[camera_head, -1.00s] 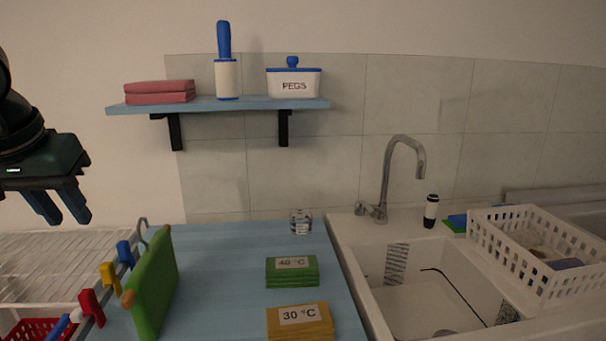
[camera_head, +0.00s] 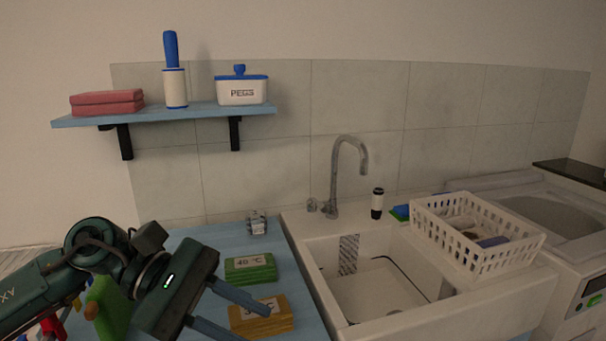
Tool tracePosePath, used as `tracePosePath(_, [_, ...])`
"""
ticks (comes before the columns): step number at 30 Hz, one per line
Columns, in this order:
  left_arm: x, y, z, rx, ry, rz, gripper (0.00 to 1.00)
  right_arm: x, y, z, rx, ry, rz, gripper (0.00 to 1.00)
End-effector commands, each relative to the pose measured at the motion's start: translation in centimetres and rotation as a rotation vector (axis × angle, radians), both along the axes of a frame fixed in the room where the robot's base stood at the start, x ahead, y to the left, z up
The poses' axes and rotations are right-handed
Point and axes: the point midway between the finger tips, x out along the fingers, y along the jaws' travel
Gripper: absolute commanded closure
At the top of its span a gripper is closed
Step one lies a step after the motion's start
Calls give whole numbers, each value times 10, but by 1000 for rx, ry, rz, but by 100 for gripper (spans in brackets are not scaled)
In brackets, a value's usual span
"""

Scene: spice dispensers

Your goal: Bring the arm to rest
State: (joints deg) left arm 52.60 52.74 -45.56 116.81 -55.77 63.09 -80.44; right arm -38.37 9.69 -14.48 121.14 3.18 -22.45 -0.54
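My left arm (camera_head: 105,268) comes in from the lower left, above the blue worktop. My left gripper (camera_head: 250,322) points to the lower right with its two blue-grey fingers apart. The lower finger runs to the bottom edge of the picture. I see nothing held between them. The fingers overlap the yellow stack labelled 30 °C (camera_head: 272,318) in the picture; I cannot tell whether they touch it. My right gripper is not in view.
On the worktop (camera_head: 190,238) are a green 40 °C stack (camera_head: 250,270) and a small glass (camera_head: 257,226). A green board (camera_head: 108,308) is partly hidden behind my arm. To the right are a sink (camera_head: 385,300), a faucet (camera_head: 340,170) and a white basket (camera_head: 475,250). A shelf (camera_head: 150,114) hangs above.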

Motion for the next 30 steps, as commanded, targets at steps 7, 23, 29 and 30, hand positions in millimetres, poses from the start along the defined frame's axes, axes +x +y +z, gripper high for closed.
tracePosePath(7, [10,-47,16,-536,900,237,72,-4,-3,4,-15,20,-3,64])
tracePosePath(23, [22,40,-215,1329,-2354,-560,72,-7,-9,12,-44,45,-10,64])
tracePosePath(29, [-44,58,-294,1160,-1848,-426,72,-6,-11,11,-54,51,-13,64])
tracePosePath(30, [-54,60,-303,1142,-1789,-411,72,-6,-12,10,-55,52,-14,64])
